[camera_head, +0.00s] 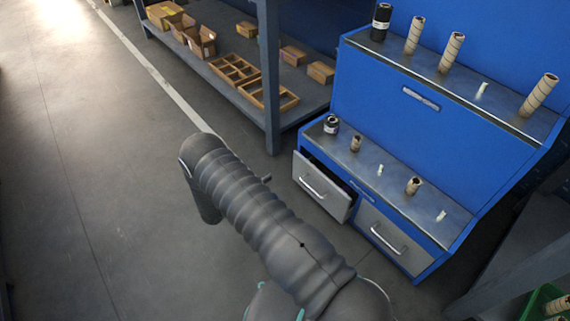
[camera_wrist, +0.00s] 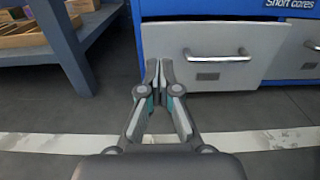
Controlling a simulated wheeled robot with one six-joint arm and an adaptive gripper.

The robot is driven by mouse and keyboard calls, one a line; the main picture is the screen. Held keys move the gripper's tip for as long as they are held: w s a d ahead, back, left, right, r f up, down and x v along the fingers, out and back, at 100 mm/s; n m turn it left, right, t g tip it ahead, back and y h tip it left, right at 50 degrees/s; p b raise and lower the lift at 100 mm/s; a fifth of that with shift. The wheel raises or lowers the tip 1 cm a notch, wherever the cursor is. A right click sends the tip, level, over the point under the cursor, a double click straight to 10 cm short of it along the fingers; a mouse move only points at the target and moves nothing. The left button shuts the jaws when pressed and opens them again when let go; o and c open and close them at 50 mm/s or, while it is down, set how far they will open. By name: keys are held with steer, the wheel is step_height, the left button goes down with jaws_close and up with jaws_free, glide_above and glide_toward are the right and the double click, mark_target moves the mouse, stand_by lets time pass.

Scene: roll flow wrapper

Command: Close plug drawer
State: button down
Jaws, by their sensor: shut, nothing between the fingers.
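The plug drawer, a light grey drawer (camera_head: 322,187) with a silver handle, stands partly pulled out at the lower left of the blue cabinet (camera_head: 420,112). Its dark inside shows behind the front panel. In the wrist view the drawer front (camera_wrist: 217,58) is ahead of my gripper and a little to the right. My gripper (camera_wrist: 158,64) is shut and empty, with its fingertips together near the drawer's left edge. I cannot tell whether they touch it. In the head view my arm hides the gripper fingers.
A second grey drawer (camera_head: 389,236) beside it is shut. Cardboard rolls, including a tan core (camera_head: 412,186), stand on the cabinet ledges. A grey shelf unit (camera_head: 268,75) with boxes and wooden trays (camera_head: 235,70) stands left. The floor (camera_head: 75,175) at left is clear.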

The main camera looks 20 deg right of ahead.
mark_target(299, 157)
steer(key=p+x, duration=0.1)
steer(key=x, duration=1.2)
steer(key=shift+w+d+f, duration=0.1)
steer(key=shift+d, duration=0.3)
steer(key=shift+w, duration=0.1)
